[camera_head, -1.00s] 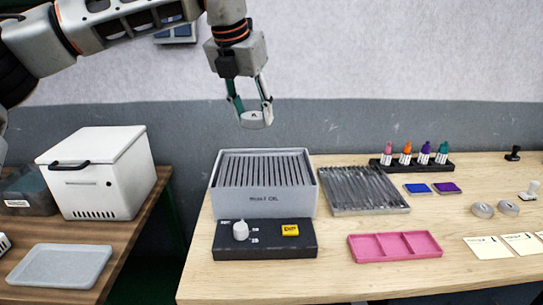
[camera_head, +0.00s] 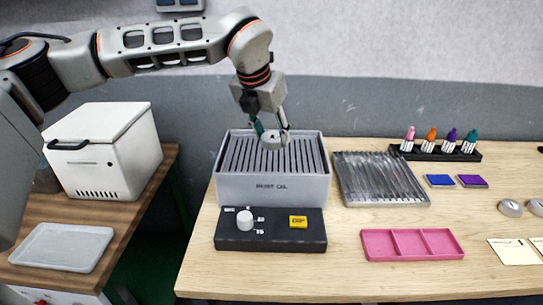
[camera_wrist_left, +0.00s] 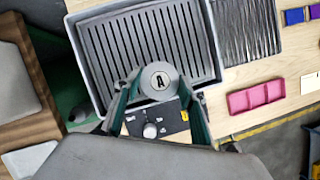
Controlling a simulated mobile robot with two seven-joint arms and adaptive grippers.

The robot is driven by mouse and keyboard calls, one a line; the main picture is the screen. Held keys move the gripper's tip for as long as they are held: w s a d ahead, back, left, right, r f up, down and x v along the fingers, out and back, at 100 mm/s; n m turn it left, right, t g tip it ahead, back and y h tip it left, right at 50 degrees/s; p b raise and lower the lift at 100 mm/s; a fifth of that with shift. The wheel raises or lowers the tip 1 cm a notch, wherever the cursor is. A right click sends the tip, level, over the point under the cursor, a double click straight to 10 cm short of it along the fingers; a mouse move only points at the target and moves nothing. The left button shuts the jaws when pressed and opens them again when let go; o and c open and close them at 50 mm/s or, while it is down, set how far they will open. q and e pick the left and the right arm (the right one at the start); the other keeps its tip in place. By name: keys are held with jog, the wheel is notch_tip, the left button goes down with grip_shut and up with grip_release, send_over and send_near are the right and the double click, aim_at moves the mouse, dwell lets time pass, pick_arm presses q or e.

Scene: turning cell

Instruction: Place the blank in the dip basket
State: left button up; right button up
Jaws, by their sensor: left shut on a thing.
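My left gripper (camera_head: 271,134) is shut on the blank (camera_head: 272,143), a short grey metal disc. In the left wrist view the blank (camera_wrist_left: 159,82) shows a black letter A on its face, between the two green-sided fingers. The grey box labelled RUST OIL (camera_head: 272,188) has a slatted rack inside, which appears to be the dip basket (camera_head: 243,155). The blank appears over the right half of the slats in the head view; the height gap is hard to tell. My right gripper is not in view.
A black control box (camera_head: 270,240) with a white knob and yellow label stands before the oil box. A ribbed metal tray (camera_head: 378,180) lies to its right, with a pink divided tray (camera_head: 412,245) in front. A white lidded box (camera_head: 100,150) stands on the left table.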

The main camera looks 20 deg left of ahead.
aim_at(274, 165)
pick_arm(q)
notch_tip(274, 165, down, 3)
jog(key=shift+r, duration=0.2)
notch_tip(274, 165, down, 4)
jog(key=shift+f, duration=0.15)
jog(key=o, duration=1.2)
